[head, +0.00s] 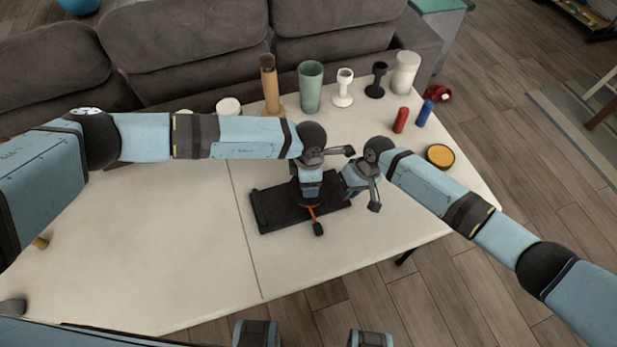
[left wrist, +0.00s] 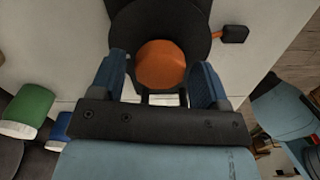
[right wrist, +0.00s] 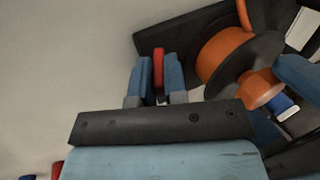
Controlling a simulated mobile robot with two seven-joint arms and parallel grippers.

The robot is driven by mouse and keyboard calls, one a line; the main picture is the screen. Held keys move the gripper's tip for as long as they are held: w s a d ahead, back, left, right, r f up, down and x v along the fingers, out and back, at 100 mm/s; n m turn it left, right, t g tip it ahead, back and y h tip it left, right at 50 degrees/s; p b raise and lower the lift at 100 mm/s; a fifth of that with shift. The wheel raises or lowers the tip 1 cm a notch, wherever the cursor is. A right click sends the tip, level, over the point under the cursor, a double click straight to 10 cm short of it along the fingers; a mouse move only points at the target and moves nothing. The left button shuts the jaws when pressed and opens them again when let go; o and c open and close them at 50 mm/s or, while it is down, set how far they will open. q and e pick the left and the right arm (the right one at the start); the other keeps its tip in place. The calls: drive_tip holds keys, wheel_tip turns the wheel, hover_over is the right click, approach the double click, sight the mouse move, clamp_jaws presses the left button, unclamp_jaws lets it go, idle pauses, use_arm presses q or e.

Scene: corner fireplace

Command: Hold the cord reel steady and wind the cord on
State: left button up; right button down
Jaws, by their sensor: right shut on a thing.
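The cord reel stands on a dark base (head: 268,212) on the table, with an orange crank arm and black knob (head: 319,229) at its front. The left wrist view shows its black disc (left wrist: 160,18) and orange hub (left wrist: 160,65). My left gripper (head: 308,196) reaches down over the reel, with its fingers on either side of the hub and a small gap on at least one side. My right gripper (head: 348,190) is beside the reel, shut on a slim red piece (right wrist: 158,68). An orange drum (right wrist: 222,55) shows near it. I cannot tell loose cord from the drum.
Along the back stand a tan vase (head: 269,85), a green cup (head: 311,87), white and black goblets and a white jar (head: 405,72). Red (head: 401,120) and blue (head: 424,113) cylinders and a yellow-topped tin (head: 440,156) stand at right.

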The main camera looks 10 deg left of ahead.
idle(0.3)
use_arm(q)
wheel_tip(320, 180, up, 12)
idle(0.4)
